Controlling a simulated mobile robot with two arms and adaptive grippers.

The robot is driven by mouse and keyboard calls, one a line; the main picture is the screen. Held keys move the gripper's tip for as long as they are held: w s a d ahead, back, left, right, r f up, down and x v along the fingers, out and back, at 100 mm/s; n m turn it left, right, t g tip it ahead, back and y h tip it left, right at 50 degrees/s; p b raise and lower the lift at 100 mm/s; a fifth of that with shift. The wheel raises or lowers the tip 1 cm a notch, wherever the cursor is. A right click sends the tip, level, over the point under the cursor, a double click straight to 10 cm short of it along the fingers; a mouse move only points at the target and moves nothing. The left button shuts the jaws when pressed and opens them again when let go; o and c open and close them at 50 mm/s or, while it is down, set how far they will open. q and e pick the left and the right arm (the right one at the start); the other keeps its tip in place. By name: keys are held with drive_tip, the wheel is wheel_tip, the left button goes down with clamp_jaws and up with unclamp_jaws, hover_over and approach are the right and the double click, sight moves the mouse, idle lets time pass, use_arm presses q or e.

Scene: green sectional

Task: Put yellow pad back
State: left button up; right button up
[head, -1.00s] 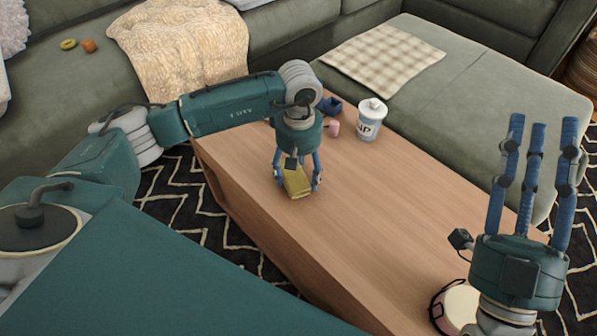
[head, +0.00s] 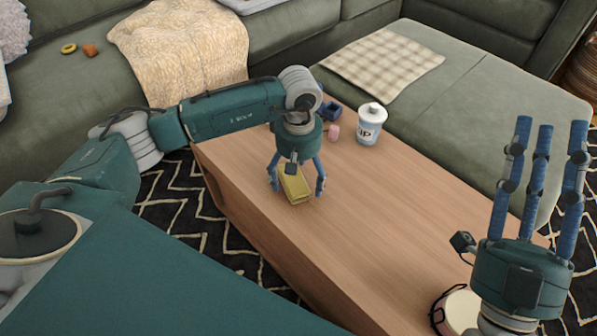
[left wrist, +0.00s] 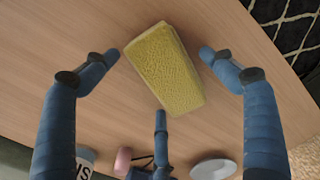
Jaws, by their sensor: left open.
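The yellow pad (head: 295,186) is a small rectangular block lying on the wooden coffee table (head: 390,215) near its left edge. In the left wrist view the yellow pad (left wrist: 165,68) sits tilted between the spread fingers. My left gripper (head: 298,188) is open above and around the pad, with visible gaps between its side fingers and the pad. It also shows in the left wrist view (left wrist: 163,60). My right gripper (head: 545,155) is raised at the right with its fingers straight up, spread and empty.
A lidded white canister (head: 370,124), a pink cup (head: 334,132) and a dark blue item (head: 330,108) stand at the table's far end. A round pale container (head: 460,308) is at the near end. A green sofa (head: 470,105) surrounds the far side. The table's middle is clear.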

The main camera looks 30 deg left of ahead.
sight(299, 176)
use_arm(q)
wheel_tip(299, 176, up, 7)
drive_tip(key=shift+f+p, duration=0.2)
drive_tip(key=shift+p, duration=0.8)
wheel_tip(299, 176, up, 6)
drive_tip(key=shift+f+p, duration=0.15)
drive_tip(key=shift+p, duration=0.45)
use_arm(e)
drive_tip(key=w+f+g+h, duration=0.3)
drive_tip(key=w+f+g, duration=0.2)
drive_tip(key=f, duration=1.1)
drive_tip(key=g, duration=0.3)
drive_tip(key=shift+d+f+g, duration=0.3)
drive_tip(key=shift+d, duration=0.05)
use_arm(q)
drive_tip(key=shift+s, duration=0.1)
